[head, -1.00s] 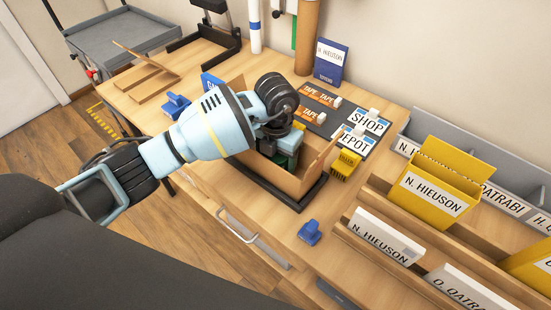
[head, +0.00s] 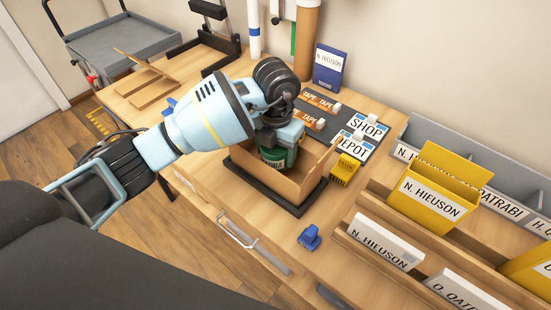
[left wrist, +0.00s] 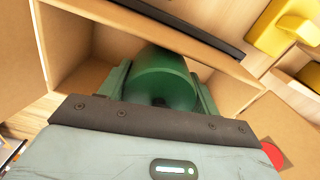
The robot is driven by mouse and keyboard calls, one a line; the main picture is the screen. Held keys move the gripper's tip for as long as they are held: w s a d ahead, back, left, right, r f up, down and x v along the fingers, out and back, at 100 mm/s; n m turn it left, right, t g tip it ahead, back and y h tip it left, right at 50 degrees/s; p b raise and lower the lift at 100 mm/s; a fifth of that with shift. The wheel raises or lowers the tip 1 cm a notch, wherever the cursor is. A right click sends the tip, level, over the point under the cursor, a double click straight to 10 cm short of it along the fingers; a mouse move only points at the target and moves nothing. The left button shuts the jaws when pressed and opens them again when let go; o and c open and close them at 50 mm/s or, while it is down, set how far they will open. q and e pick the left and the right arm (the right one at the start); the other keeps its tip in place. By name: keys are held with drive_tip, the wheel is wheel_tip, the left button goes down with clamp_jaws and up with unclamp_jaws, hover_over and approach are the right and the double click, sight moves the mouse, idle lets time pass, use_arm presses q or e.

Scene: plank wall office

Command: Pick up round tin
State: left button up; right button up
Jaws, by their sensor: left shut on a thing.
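The round tin (head: 273,157) is dark green with a label, held upright at my left gripper (head: 277,145) over the open cardboard box (head: 300,183). In the left wrist view the green tin (left wrist: 163,80) sits between the two green fingers of the gripper (left wrist: 160,92), one on each side. The gripper is shut on it. The box walls (left wrist: 75,45) surround the tin in that view. In the head view the arm covers the back of the box. The tin's bottom is hidden by the box. My right gripper is not in view.
The box rests on a dark tray (head: 262,190) on the wooden desk. A wooden file rack (head: 400,235) with folders fills the right.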

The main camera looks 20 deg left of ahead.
use_arm(q)
wheel_tip(320, 180, up, 14)
drive_tip(key=shift+f+p, duration=0.25)
drive_tip(key=shift+p, duration=0.25)
